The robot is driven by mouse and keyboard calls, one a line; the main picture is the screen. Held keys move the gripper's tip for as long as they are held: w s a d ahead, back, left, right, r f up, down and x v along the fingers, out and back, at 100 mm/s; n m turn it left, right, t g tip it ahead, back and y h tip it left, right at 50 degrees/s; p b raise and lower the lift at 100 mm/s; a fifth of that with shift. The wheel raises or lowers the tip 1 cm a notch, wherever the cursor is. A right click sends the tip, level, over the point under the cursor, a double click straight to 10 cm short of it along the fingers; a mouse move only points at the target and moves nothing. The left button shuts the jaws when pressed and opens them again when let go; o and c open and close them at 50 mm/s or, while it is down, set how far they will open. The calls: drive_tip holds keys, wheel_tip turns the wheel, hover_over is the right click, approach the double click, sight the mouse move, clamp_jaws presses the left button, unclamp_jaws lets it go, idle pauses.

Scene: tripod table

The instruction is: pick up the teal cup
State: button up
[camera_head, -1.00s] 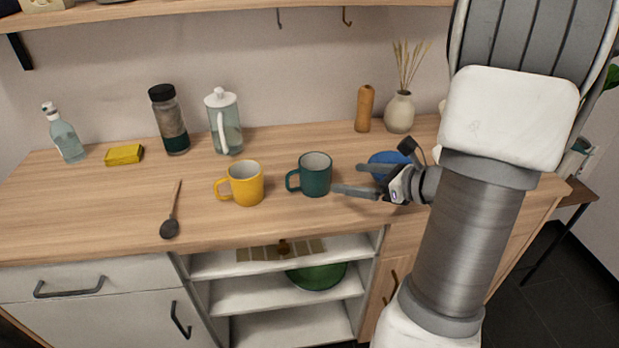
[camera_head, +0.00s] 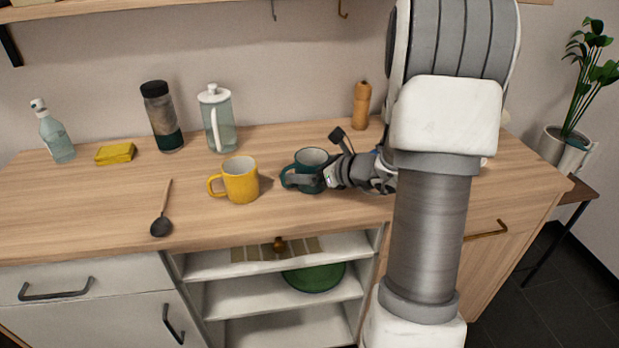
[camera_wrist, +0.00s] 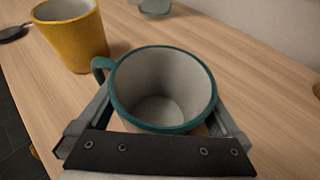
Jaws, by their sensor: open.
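The teal cup (camera_head: 313,159) stands upright on the wooden counter, its handle to the left. In the wrist view the teal cup (camera_wrist: 163,88) is seen from above, empty, with a pale inside. My gripper (camera_head: 304,181) is at the cup in the head view, reaching in from the right. In the wrist view my gripper (camera_wrist: 160,118) is open, with one finger along each side of the cup. The lower part of the cup is hidden by my gripper, and I cannot tell whether the fingers touch it.
A yellow mug (camera_head: 240,181) stands just left of the teal cup. A dark spoon (camera_head: 162,222), a yellow sponge (camera_head: 115,153), a jar (camera_head: 163,118), a glass pitcher (camera_head: 218,120) and a wooden mill (camera_head: 361,105) are also on the counter. The front middle counter is clear.

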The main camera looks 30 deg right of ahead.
drive_tip(key=shift+w+a+f, duration=0.1)
drive_tip(key=shift+w+a, duration=0.05)
drive_tip(key=shift+w, duration=0.1)
drive_tip(key=c, duration=1.3)
drive_tip(key=shift+c, duration=0.2)
drive_tip(key=shift+r, duration=0.2)
wheel_tip(320, 180, up, 4)
drive_tip(key=shift+r+p, duration=0.25)
drive_tip(key=shift+p, duration=0.85)
drive_tip(key=s+d+r+p, duration=0.2)
drive_tip(key=d+r, duration=0.4)
drive_tip(key=d, duration=0.5)
drive_tip(key=shift+s+d+p, duration=0.25)
drive_tip(key=shift+s+p, duration=0.05)
drive_tip(key=shift+p, duration=0.25)
